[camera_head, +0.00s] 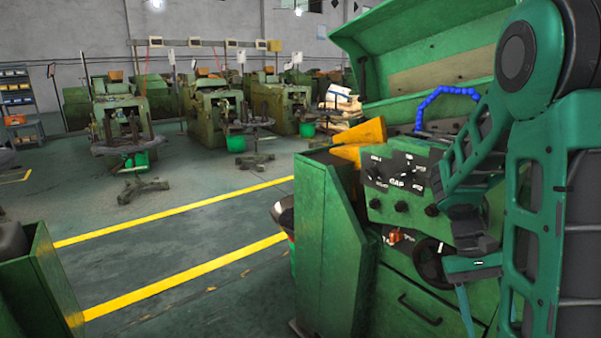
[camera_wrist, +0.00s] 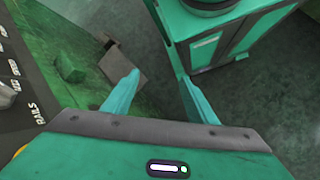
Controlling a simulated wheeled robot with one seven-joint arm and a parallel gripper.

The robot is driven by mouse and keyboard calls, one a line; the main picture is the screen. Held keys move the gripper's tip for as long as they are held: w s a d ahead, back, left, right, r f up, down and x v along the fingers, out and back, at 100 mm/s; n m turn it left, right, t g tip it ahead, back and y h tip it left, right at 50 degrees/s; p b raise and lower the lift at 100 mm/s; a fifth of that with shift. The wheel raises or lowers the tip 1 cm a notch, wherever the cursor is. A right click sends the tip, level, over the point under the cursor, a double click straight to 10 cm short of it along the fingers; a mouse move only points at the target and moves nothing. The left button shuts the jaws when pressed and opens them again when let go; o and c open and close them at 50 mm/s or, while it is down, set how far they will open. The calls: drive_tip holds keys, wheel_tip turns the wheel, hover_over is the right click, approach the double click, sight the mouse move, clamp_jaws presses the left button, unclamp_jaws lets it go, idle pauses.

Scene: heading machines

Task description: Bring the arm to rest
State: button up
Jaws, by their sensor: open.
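My arm (camera_head: 535,190) is green and bent. It stands at the right of the head view, in front of the green machine. My gripper (camera_wrist: 158,78) is open and empty, its two teal fingers apart with nothing between them in the wrist view. In the head view, the wrist and a finger (camera_head: 465,308) hang low before the machine's front, close to the black handwheel. The second finger is hard to make out there. I cannot tell the exact gap between gripper and machine.
The green machine (camera_head: 330,250) has a dark control panel (camera_head: 400,172) with knobs and a raised lid (camera_head: 420,50). A green box (camera_head: 45,280) stands at lower left. Floor with yellow lines (camera_head: 190,278) lies open between. Several other machines stand at the back.

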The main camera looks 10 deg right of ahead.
drive_tip(key=s+a+r+t+y, duration=0.1)
drive_tip(key=s+a+r+t, duration=0.4)
drive_tip(key=s+a+t, duration=0.1)
drive_tip(key=shift+a+r+t, duration=0.2)
drive_tip(key=shift+r+t, duration=0.2)
